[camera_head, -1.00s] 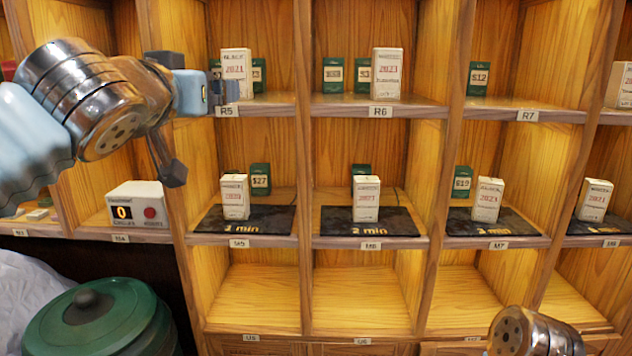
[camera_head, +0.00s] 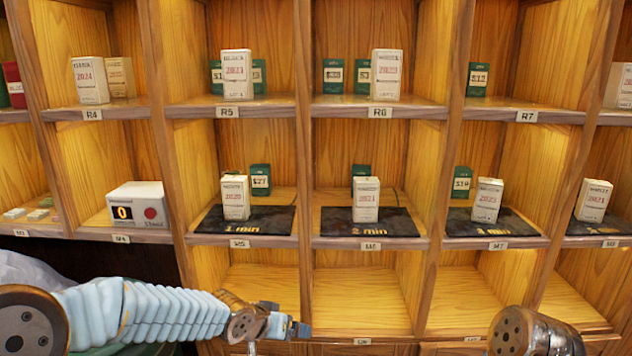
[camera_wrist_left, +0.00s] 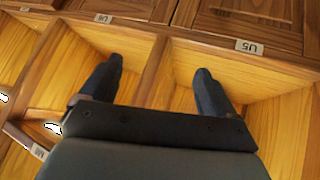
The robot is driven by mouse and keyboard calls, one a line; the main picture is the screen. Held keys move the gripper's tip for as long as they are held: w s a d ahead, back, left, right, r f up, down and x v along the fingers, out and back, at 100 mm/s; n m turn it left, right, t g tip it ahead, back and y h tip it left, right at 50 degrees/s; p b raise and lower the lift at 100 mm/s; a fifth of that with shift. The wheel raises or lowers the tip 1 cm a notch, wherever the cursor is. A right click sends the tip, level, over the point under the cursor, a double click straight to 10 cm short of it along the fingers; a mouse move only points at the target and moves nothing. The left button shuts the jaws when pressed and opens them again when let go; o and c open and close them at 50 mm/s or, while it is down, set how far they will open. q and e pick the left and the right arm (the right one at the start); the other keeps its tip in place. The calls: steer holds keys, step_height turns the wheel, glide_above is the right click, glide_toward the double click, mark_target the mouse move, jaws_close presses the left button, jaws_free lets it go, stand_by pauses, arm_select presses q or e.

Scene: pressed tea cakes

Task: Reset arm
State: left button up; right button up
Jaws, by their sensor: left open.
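My left arm comes in low from the left in the head view. Its gripper (camera_head: 297,328) is small there, in front of the lower shelf edge near the empty bottom compartments. In the left wrist view the left gripper (camera_wrist_left: 155,88) shows two dark fingers spread wide apart with nothing between them. Behind the fingers are an empty wooden compartment and a shelf edge with the label U5 (camera_wrist_left: 249,47). Of my right arm only a metal link (camera_head: 535,332) shows at the bottom right. Its gripper is out of view.
White tea boxes stand on the upper shelf, such as the one at R5 (camera_head: 236,74), and on dark mats such as the M5 mat (camera_head: 265,222). A white counter device (camera_head: 138,205) reads 0. The bottom compartments (camera_head: 360,300) are empty.

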arm_select(q)
steer(key=s+a+f+n+g, duration=0.1)
steer(key=s+f+g, duration=0.1)
steer(key=s+f, duration=0.6)
steer(key=s+a+f+n+g, duration=0.15)
steer(key=s+f, duration=0.25)
steer(key=f, duration=0.9)
steer(key=s+a+f+n+g, duration=0.1)
steer(key=s+f+n+g, duration=0.1)
steer(key=s+f, duration=0.6)
steer(key=s, duration=0.5)
steer(key=shift+a+f+g+y, duration=0.2)
steer(key=shift+a+g+y, duration=0.1)
steer(key=shift+g, duration=0.05)
